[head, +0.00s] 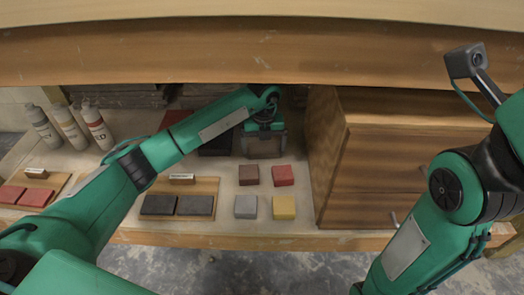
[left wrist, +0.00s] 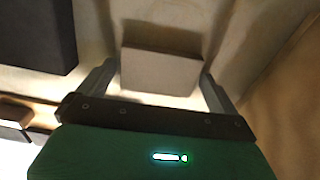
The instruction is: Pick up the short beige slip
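My left gripper (head: 265,150) reaches down at the back of the worktop, under the overhanging wooden board and left of the wooden cabinet. In the left wrist view the gripper (left wrist: 160,75) is open, its two fingers spread on either side of a short beige-grey block (left wrist: 160,75), which looks like the slip. The fingers lie close to the block's ends; I cannot tell whether they touch it. In the head view the block is not clearly distinguishable behind the gripper. My right arm is at the right, its gripper out of view.
The wooden cabinet (head: 375,165) stands close to the right. Loose brown (head: 249,175), red (head: 283,175), grey (head: 245,207) and yellow (head: 284,207) blocks lie in front. A board (head: 207,187) carries dark tiles. Three bottles (head: 98,127) stand at the left. The wooden overhang (head: 200,55) limits height.

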